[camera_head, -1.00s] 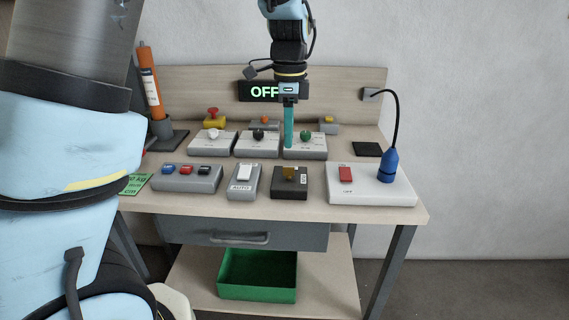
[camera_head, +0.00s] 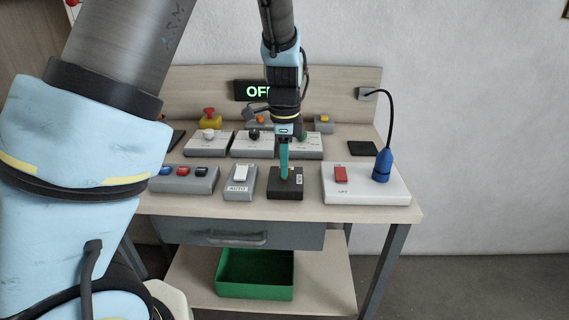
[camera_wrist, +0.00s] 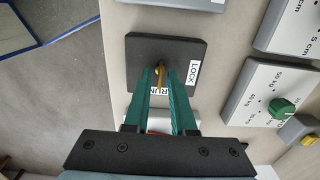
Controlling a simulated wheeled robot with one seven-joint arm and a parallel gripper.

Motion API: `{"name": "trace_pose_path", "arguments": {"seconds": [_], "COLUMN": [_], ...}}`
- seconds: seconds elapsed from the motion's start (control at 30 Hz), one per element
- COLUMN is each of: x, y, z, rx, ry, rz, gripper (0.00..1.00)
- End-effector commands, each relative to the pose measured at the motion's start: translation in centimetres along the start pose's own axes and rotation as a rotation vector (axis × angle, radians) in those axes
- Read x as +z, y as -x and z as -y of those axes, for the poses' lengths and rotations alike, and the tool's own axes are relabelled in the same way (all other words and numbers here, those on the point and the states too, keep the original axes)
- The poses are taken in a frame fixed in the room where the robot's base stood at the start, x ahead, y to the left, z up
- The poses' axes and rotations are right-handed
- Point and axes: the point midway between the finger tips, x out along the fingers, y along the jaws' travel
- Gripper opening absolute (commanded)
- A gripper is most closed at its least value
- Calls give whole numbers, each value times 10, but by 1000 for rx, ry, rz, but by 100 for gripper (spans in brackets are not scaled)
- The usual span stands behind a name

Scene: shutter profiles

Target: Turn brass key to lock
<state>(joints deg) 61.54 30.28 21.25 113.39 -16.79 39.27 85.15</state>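The brass key (camera_wrist: 161,73) stands in a black switch box (camera_wrist: 190,48) on the bench. The box also shows in the head view (camera_head: 285,192), at the front of the table, where my gripper hides most of the key. White LOCK and RUN labels are on the box beside the key in the wrist view; RUN is partly hidden by the fingers. My gripper (camera_wrist: 160,78) has its two teal fingertips on either side of the key, low over the box. I cannot tell if they press on it. The gripper also shows in the head view (camera_head: 284,178).
The AUTO switch box (camera_head: 240,184) stands close to the left. The white board (camera_head: 350,195) with a red switch and blue plug (camera_head: 382,166) is to the right. Dial boxes stand behind. A green bin (camera_head: 254,292) sits on the lower shelf.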

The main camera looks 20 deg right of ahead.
Motion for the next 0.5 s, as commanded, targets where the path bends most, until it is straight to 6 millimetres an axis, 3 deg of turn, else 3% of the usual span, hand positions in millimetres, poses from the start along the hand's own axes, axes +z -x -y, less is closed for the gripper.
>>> {"name": "trace_pose_path", "arguments": {"seconds": [0.2, 0.5], "x": [0, 0], "y": [0, 0], "z": [0, 0], "rx": [0, 0], "ry": [0, 0], "rz": [0, 0], "gripper": [0, 0]}}
